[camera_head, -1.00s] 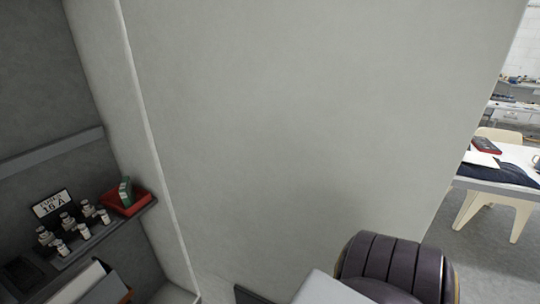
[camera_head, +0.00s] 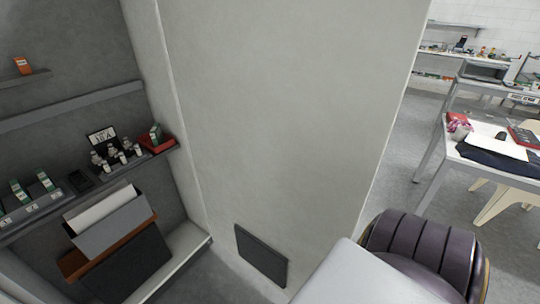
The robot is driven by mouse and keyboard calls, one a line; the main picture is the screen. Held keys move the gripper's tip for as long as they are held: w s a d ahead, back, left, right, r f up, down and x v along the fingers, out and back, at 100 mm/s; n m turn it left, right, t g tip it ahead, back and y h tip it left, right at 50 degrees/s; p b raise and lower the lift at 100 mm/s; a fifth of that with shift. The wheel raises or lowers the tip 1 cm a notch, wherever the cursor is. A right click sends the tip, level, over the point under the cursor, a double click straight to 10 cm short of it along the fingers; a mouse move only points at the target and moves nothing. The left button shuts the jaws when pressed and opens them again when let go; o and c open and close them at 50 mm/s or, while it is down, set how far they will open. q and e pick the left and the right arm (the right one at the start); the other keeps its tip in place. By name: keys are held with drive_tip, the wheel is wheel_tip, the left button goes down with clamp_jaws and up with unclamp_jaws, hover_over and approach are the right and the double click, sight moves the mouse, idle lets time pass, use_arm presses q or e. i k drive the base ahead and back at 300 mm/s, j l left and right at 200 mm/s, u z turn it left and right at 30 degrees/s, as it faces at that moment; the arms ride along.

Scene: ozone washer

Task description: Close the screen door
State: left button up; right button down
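I cannot make out a screen door for sure in the head view. A broad plain grey upright panel (camera_head: 285,110) fills the middle, and I cannot tell whether it is a wall or part of a door. A small dark rectangular plate (camera_head: 261,256) is on its lower part. Neither of my grippers is in view.
Left, a recess has shelves holding a red tray (camera_head: 160,146), several small bottles and a grey box (camera_head: 110,228). Bottom right are a pale flat surface (camera_head: 355,280) and a dark padded chair (camera_head: 418,240). Right, a white table (camera_head: 480,156) stands on open floor.

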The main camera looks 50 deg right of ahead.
sight(289, 109)
drive_tip(key=k+l+u, duration=0.1)
drive_tip(key=k, duration=0.25)
drive_tip(key=k+l+u, duration=0.1)
drive_tip(key=k+l, duration=0.2)
drive_tip(key=k+l+u, duration=0.1)
drive_tip(key=k+l, duration=0.25)
drive_tip(key=l, duration=0.15)
drive_tip(key=k+l+u, duration=0.1)
drive_tip(key=k+l, duration=0.25)
drive_tip(key=k+l+u, duration=0.1)
drive_tip(key=l, duration=0.5)
drive_tip(key=k+l, duration=0.1)
drive_tip(key=l, duration=0.45)
drive_tip(key=i+l+u, duration=0.15)
drive_tip(key=l, duration=0.65)
drive_tip(key=l+u, duration=0.15)
drive_tip(key=l, duration=0.7)
